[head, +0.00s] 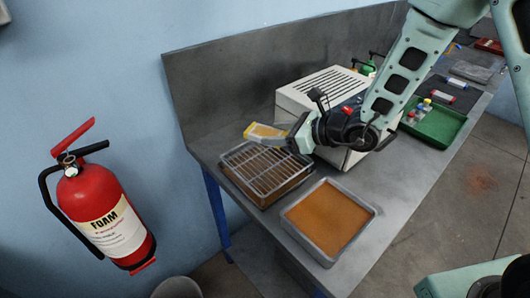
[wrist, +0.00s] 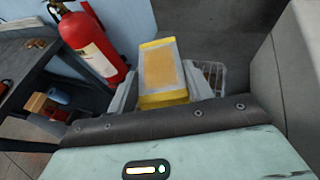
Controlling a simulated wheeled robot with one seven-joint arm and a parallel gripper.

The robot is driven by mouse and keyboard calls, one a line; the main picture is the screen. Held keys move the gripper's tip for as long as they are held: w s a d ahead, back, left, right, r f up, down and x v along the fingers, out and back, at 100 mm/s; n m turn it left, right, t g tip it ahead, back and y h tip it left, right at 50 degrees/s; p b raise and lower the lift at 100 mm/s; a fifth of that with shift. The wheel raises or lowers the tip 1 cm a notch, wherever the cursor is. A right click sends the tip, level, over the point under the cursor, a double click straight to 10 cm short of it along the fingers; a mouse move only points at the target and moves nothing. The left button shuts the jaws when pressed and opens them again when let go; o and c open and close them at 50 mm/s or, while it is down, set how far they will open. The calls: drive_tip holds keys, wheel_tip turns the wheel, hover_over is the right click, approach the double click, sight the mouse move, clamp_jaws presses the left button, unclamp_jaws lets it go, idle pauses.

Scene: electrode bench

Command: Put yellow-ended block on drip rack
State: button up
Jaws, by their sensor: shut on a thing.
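The yellow-ended block (wrist: 160,72) is in my gripper in the wrist view. It is grey with yellow ends and an orange-tan patch on its face. My gripper (head: 268,135) is shut on it, with one finger on each side. In the head view the block (head: 264,130) is held above the back part of the drip rack, apart from it as far as I can see. The drip rack (head: 262,176) is a wire grid over a tray at the near left end of the bench. In the wrist view, part of a wire rack (wrist: 212,74) shows behind the right finger.
A tray of orange liquid (head: 328,218) stands to the right of the rack. A white vented box (head: 322,98) stands behind my gripper. A green tray (head: 434,122) with small bottles is farther right. A red fire extinguisher (head: 102,208) is on the left wall.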

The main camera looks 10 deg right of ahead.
sight(278, 162)
drive_tip(key=shift+f+p, duration=0.8)
drive_tip(key=shift+f, duration=2.9)
drive_tip(key=o, duration=1.6)
drive_tip(key=shift+f, duration=0.1)
drive_tip(key=shift+c, duration=0.2)
drive_tip(key=shift+s+d, duration=0.1)
